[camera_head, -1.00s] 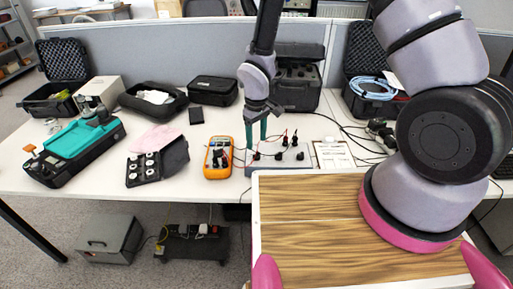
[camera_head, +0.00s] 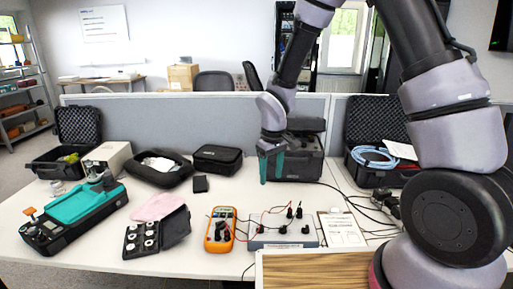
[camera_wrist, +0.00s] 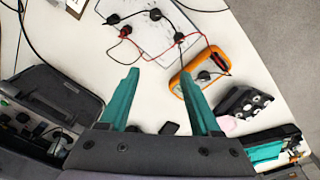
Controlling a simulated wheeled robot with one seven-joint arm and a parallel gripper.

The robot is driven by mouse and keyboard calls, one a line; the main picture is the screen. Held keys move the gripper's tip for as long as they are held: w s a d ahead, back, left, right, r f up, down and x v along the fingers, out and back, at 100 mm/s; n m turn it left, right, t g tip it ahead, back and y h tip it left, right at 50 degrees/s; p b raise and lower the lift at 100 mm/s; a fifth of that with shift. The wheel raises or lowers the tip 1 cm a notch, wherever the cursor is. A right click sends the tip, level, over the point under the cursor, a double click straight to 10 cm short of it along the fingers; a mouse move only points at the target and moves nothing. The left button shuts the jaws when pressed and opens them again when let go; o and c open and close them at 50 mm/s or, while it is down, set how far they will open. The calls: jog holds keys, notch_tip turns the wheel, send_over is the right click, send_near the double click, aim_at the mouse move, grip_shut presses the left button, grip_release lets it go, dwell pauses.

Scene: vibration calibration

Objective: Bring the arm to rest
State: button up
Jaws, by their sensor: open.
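My gripper (camera_head: 271,165) hangs from my raised arm above the white table (camera_head: 80,215), with its teal fingers pointing down. In the wrist view my gripper (camera_wrist: 163,100) has its two teal fingers spread apart with nothing between them. It is above and behind the grey connection box (camera_head: 285,232), which has black plugs and red and black leads. The orange multimeter (camera_head: 219,232) stands left of the box; it also shows in the wrist view (camera_wrist: 205,70) beyond the right finger.
A teal and black device (camera_head: 80,215), a case of round weights (camera_head: 155,235) and a pink cloth (camera_head: 158,206) lie on the left. Open black cases (camera_head: 75,125) and a closed case (camera_head: 217,158) stand behind. A grey partition (camera_head: 200,122) bounds the back.

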jog(key=s+d+r+m+t, duration=0.1)
jog(key=d+r+m, duration=0.2)
jog(key=d+r, duration=0.5)
jog(key=s+d+r+m+t, duration=0.15)
jog(key=d+r, duration=0.25)
jog(key=r, duration=0.8)
jog(key=s+d+r+m+t+y, duration=0.1)
jog(key=s+d+r+m+t, duration=0.1)
jog(key=s+r, duration=0.4)
jog(key=s+d+r+m+t, duration=0.2)
jog(key=s+d+r+m, duration=0.2)
jog(key=s+d+r, duration=0.1)
jog(key=shift+s+d+r+m+y, duration=0.35)
jog(key=shift+s+r+y, duration=0.05)
jog(key=shift+s+r, duration=0.4)
